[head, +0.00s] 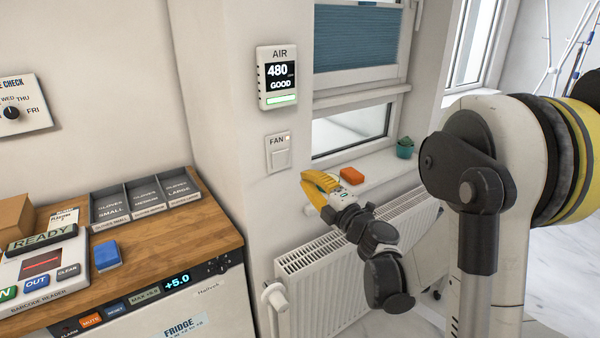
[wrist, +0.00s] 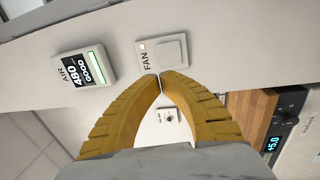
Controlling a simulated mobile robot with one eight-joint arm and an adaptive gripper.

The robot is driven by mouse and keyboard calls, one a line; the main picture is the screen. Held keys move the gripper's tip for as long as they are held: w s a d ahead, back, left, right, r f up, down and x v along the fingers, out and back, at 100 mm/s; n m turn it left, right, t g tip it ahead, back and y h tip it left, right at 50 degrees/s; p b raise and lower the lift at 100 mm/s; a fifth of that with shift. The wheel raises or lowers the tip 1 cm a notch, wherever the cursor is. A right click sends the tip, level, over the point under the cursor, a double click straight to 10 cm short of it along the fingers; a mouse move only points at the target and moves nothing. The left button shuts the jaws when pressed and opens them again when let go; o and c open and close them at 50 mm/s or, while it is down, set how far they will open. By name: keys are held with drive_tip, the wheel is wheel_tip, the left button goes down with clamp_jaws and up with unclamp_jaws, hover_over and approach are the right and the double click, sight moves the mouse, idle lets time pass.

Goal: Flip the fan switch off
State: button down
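The fan switch (head: 279,153) is a white wall plate labelled FAN with a square rocker and a small light at its upper right. It is on the wall below the air monitor. In the wrist view the fan switch (wrist: 165,52) appears turned sideways, just beyond my fingertips, and its small light glows orange. My gripper (head: 312,182) has yellow fingers and is to the lower right of the switch in the head view, apart from it. In the wrist view the fingertips of my gripper (wrist: 160,80) meet with nothing between them. Which way the rocker is tilted is too small to tell.
The air monitor (head: 277,77) reads 480 GOOD above the switch. A radiator (head: 325,285) stands below my gripper. An orange block (head: 352,175) and a teal pot (head: 405,148) are on the windowsill. A wooden counter (head: 190,240) with trays is at the left.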

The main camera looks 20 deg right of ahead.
sight(280, 152)
drive_tip(key=b+x, duration=0.2)
drive_tip(key=x, duration=0.9)
drive_tip(key=shift+w+f, duration=0.1)
drive_tip(key=shift+w, duration=0.05)
drive_tip(key=shift+w+a+r+b, duration=0.2)
drive_tip(key=shift+w+b, duration=0.15)
drive_tip(key=shift+w, duration=0.15)
drive_tip(key=shift+w+a+r, duration=0.1)
drive_tip(key=shift+w+r, duration=0.05)
drive_tip(key=shift+w, duration=0.3)
drive_tip(key=shift+s, duration=0.1)
